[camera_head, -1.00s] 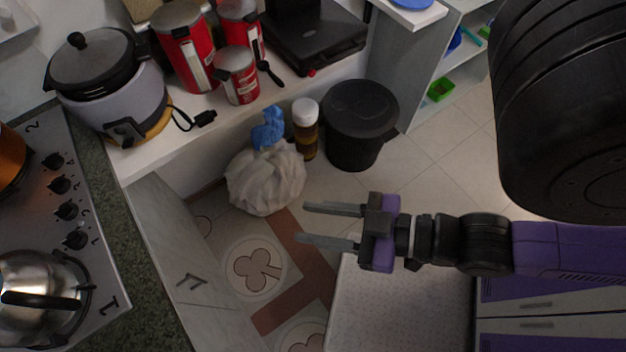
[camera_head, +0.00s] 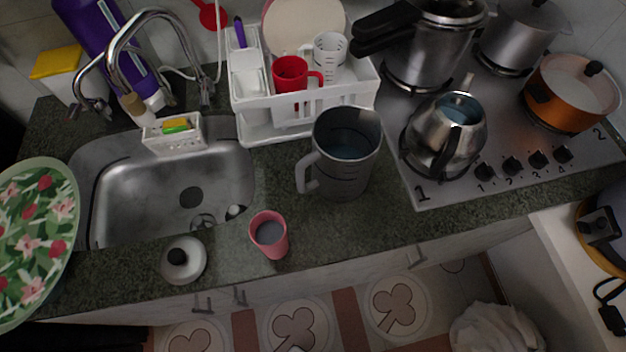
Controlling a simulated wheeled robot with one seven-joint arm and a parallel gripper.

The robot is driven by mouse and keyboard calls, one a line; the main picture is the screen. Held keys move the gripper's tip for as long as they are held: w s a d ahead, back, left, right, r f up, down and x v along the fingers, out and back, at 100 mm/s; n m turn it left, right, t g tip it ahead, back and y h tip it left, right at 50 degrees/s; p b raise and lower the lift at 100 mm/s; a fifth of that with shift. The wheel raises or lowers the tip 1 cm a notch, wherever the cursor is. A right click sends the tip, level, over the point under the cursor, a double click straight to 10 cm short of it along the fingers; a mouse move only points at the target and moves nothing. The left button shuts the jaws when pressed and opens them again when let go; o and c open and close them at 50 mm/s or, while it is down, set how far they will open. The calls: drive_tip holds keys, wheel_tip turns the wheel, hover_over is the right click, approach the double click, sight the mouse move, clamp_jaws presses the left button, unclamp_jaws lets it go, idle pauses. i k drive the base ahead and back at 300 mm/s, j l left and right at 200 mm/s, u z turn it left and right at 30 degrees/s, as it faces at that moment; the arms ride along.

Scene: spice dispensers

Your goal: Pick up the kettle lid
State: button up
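A round whitish-metal lid with a black knob (camera_head: 184,260) lies on the counter's front edge, in front of the sink and left of a pink cup. It looks like the kettle lid. The steel kettle (camera_head: 428,146) stands on the stove at the right. Its top is open, with bluish liquid inside and a dark handle. My gripper is not in view now.
The pink cup (camera_head: 269,236) stands right of the lid, also near the front edge. A grey pitcher (camera_head: 343,160) stands behind it. A floral plate (camera_head: 35,240) is at the far left. The sink (camera_head: 160,190) lies behind the lid. A dish rack (camera_head: 300,105) is behind the pitcher.

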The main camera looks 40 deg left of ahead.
sight(183, 260)
drive_tip(key=u, duration=1.7)
drive_tip(key=i+j+u, duration=0.1)
drive_tip(key=u, duration=0.3)
drive_tip(key=i, duration=0.05)
